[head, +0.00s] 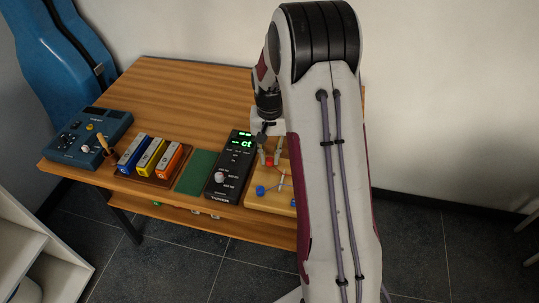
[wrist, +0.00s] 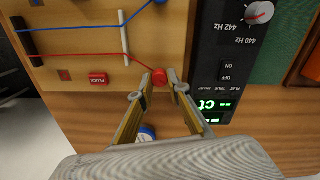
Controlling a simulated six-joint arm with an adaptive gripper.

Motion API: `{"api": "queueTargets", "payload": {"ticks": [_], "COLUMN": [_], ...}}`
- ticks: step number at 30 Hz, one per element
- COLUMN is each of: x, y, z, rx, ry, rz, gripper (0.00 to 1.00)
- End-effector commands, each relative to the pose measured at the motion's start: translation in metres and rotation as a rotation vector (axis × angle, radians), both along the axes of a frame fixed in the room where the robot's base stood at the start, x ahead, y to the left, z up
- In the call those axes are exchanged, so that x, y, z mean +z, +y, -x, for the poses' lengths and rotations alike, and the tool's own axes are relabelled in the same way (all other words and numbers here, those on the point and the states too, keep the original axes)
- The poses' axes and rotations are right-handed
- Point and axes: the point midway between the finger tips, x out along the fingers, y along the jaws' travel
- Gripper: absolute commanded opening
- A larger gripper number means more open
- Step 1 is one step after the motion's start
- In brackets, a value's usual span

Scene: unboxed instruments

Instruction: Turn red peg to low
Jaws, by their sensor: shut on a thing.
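The red peg (wrist: 159,77) stands at the edge of the wooden string board (wrist: 75,20), with a red string running to it. In the wrist view my gripper (wrist: 160,82) has one finger on each side of the peg and is shut on it. In the head view the red peg (head: 269,161) and my gripper (head: 271,154) show beside my arm, which hides part of the board. The tuner (wrist: 222,70) stands next to the board. Its green display (wrist: 215,105) reads "ct". A red PLUCK button (wrist: 98,78) is on the board.
A blue peg (head: 260,190) sits on the board's near side. A green mat (head: 197,171), several coloured boxes (head: 152,158) and a blue device (head: 88,136) stand left of the tuner. The back of the table (head: 170,88) is clear.

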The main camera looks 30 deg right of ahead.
Motion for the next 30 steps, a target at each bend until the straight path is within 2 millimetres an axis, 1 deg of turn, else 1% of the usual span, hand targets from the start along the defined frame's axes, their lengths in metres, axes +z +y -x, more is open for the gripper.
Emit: {"api": "queueTargets", "payload": {"ticks": [21, 30], "x": [-0.0001, -0.0001], "y": [-0.0011, -0.0013], "z": [0.0005, 0.0008], "rx": [-0.609, -0.788], "ry": [-0.001, -0.002], "rz": [0.000, 0.000], "gripper": [0.00, 0.00]}}
